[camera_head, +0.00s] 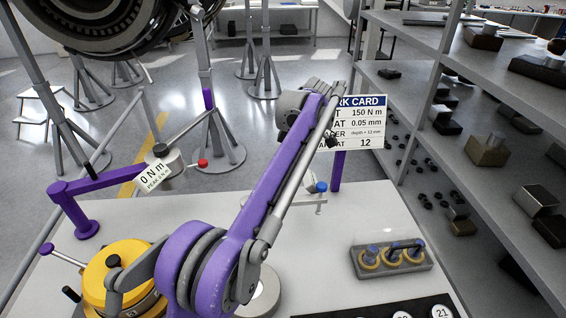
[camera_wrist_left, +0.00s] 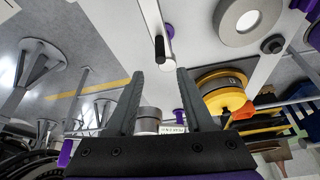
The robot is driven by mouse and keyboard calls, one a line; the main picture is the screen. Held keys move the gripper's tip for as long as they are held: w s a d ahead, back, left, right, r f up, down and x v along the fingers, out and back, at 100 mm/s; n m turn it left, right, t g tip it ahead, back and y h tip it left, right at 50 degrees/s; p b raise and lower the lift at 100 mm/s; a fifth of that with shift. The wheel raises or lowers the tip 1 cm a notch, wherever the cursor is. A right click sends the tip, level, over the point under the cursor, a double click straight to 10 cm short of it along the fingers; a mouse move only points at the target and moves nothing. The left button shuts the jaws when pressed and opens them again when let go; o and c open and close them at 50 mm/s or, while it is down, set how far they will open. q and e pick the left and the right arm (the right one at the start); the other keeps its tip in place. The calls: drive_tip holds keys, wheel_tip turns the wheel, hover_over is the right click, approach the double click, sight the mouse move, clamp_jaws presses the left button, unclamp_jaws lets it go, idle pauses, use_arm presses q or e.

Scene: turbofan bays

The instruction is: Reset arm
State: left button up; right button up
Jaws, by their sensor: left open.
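A purple and grey arm of mine (camera_head: 240,215) rises across the middle of the head view, over the white bench; its gripper does not clearly show there. In the left wrist view my left gripper (camera_wrist_left: 160,72) is open, with nothing between its two dark fingers. That view appears upside down. The yellow drum (camera_wrist_left: 226,93) shows beyond the right finger, apart from it, and stands at the bench's left front in the head view (camera_head: 103,272). A purple lever (camera_head: 105,182) on a post carries a tag (camera_head: 154,175) reading 0 N m. My right gripper is not in view.
A work card (camera_head: 360,123) stands at the bench's back, partly behind my arm. A grey tray (camera_head: 392,260) holds several yellow-ringed parts. A pale ring (camera_head: 265,292) lies beside my arm. Shelves (camera_head: 470,62) line the right. The bench (camera_head: 330,225) has bare room before the card.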

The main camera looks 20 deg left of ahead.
use_arm(q)
drive_tip(key=s+f+m+t+h, duration=0.1)
drive_tip(key=s+f+m+t, duration=0.1)
drive_tip(key=s+f+m, duration=0.3)
drive_tip(key=s+d+f+m+t+h, duration=0.1)
drive_tip(key=s+f+m+t+h, duration=0.1)
drive_tip(key=s+f+m, duration=0.3)
drive_tip(key=s+d+f+m+t+h, duration=0.1)
drive_tip(key=s+f+m+t, duration=0.2)
drive_tip(key=s+m, duration=0.7)
drive_tip(key=shift+s+d+f+m, duration=0.15)
drive_tip(key=shift+s+f, duration=0.25)
drive_tip(key=shift+s, duration=1)
drive_tip(key=shift+s+f+m, duration=0.1)
drive_tip(key=shift+s+f, duration=0.35)
drive_tip(key=shift+s, duration=0.9)
drive_tip(key=shift+s+d+f+m, duration=0.15)
drive_tip(key=shift+s+f, duration=0.25)
drive_tip(key=shift+s, duration=1)
